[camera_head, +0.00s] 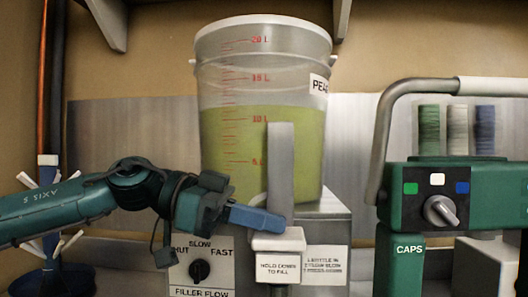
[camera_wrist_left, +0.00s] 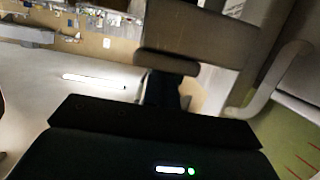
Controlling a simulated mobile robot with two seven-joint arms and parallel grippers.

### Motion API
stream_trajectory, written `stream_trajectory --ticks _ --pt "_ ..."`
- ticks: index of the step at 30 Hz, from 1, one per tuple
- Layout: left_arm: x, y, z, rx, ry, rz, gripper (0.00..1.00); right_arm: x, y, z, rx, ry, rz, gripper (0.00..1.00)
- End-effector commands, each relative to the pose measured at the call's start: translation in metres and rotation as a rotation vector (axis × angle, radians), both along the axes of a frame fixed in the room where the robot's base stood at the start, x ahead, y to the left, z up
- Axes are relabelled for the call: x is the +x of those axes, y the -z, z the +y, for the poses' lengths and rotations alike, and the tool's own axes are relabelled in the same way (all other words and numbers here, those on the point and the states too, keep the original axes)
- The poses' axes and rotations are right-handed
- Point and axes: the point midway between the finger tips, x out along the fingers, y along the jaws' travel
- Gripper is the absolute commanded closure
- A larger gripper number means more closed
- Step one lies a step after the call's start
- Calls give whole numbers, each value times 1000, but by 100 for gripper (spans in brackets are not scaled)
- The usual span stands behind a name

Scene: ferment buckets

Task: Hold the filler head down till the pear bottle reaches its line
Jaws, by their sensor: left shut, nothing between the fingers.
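The filler head (camera_head: 279,262) is a pale block marked "HOLD DOWN TO FILL" in the head view, below a grey upright bar. My left gripper (camera_head: 268,221) is shut and empty, its blue fingers reaching in from the left just over the top of the filler head. I cannot tell whether the fingertips touch or press it. A bucket (camera_head: 220,140) labelled "PEA…" stands behind, with yellow-green liquid a little above its 10 L mark. No bottle or fill line shows. The wrist view is dark and shows mostly my gripper's body. My right gripper is not in view.
A filler flow knob (camera_head: 200,270) marked shut, slow and fast sits left of the filler head. A green caps machine (camera_head: 456,215) with a grey bent handle (camera_head: 381,140) and a knob (camera_head: 440,211) stands at the right.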

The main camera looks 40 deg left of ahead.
Motion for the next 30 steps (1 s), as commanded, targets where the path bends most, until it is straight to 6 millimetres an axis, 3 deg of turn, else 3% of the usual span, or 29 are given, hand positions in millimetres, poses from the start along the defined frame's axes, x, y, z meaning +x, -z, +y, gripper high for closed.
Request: stream_trajectory --ticks 1,23,30 --pt "-1 8 -2 10 10 16 100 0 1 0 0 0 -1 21" --pt "-1 8 -2 10 10 16 100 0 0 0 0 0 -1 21" --pt "2 -7 2 9 10 17 100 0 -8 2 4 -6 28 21"
